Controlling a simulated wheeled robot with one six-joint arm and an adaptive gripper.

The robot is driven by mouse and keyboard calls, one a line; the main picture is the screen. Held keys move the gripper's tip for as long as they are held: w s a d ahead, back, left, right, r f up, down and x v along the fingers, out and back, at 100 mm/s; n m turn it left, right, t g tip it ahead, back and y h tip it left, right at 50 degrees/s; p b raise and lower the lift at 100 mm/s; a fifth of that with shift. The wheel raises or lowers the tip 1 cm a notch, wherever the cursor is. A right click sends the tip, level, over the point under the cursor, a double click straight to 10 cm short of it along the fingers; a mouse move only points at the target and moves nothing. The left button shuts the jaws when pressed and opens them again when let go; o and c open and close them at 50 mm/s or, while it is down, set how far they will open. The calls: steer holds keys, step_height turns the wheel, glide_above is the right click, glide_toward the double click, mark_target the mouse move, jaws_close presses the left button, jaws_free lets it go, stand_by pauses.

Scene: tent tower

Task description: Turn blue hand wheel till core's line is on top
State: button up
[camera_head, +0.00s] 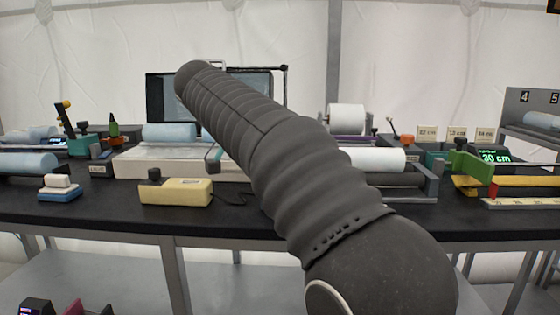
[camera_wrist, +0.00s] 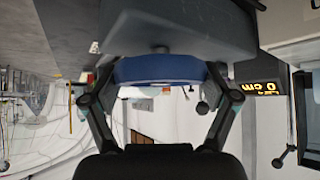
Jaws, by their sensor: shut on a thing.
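The blue hand wheel (camera_wrist: 165,68) is in the upper middle of the wrist view, in front of a dark grey block (camera_wrist: 185,25). My gripper (camera_wrist: 160,78) has one finger at each side of the wheel's rim and is shut on it. In the head view my own arm covers the middle, and neither the wheel nor my gripper shows. A white roll (camera_head: 375,159) lies right of the arm in a grey holder. I cannot make out the core or its line in either view.
The black bench (camera_head: 110,212) runs across the head view. A cream box (camera_head: 175,191) with a black knob stands at its front. A green and yellow device (camera_head: 470,170) and a green display (camera_head: 493,156) are on the right. A dark screen (camera_head: 160,95) stands behind.

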stand_by(0.3)
steer(key=o, duration=0.9)
steer(key=shift+o, duration=0.2)
steer(key=v, duration=0.7)
steer(key=shift+a, duration=0.2)
steer(key=shift+r, duration=0.1)
